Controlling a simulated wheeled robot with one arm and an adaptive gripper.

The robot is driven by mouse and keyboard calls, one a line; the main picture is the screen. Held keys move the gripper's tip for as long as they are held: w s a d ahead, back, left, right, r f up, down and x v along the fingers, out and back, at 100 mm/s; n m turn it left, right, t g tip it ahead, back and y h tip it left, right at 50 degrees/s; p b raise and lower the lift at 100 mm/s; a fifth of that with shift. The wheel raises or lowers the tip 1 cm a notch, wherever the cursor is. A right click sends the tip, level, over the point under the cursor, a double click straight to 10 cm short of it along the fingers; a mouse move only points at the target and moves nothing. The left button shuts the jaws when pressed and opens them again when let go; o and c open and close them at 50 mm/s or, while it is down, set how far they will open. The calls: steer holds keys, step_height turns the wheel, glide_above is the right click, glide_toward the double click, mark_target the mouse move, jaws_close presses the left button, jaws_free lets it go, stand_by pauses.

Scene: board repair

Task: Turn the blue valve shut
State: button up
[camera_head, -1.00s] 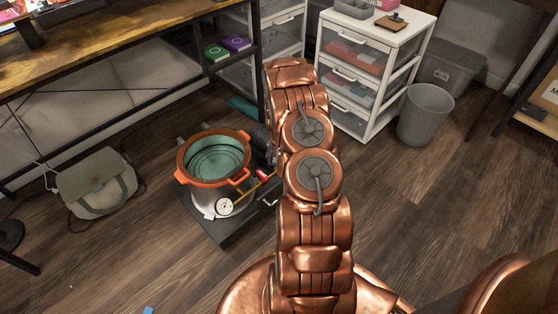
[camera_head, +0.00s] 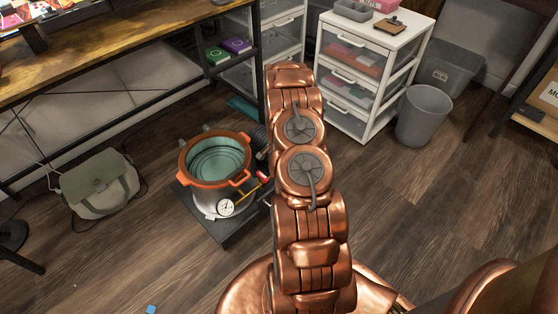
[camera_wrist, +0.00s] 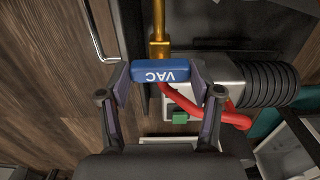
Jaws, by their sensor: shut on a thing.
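The blue valve (camera_wrist: 160,71) is a blue handle lettered VAC, seen in the wrist view at the end of a brass pipe (camera_wrist: 158,30). My gripper (camera_wrist: 160,80) is shut on it, with one finger at each end of the handle. The handle lies crosswise to the brass pipe in the wrist view. In the head view my arm hides the gripper and the blue valve. The orange-rimmed pot (camera_head: 217,160) with a round gauge (camera_head: 226,207) stands on a dark platform, left of my arm.
A red hose (camera_wrist: 215,112) curves below the handle, beside a grey pump body with a black ribbed part (camera_wrist: 268,84). A metal handle (camera_wrist: 97,35) is at the upper left. A white drawer unit (camera_head: 370,65) and a grey bin (camera_head: 424,114) stand at right. A bag (camera_head: 98,184) lies at left.

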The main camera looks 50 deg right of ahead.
stand_by(0.3)
steer(key=o, duration=1.1)
steer(key=shift+o, duration=0.2)
steer(key=shift+r, duration=0.15)
step_height(320, 180, up, 12)
stand_by(0.6)
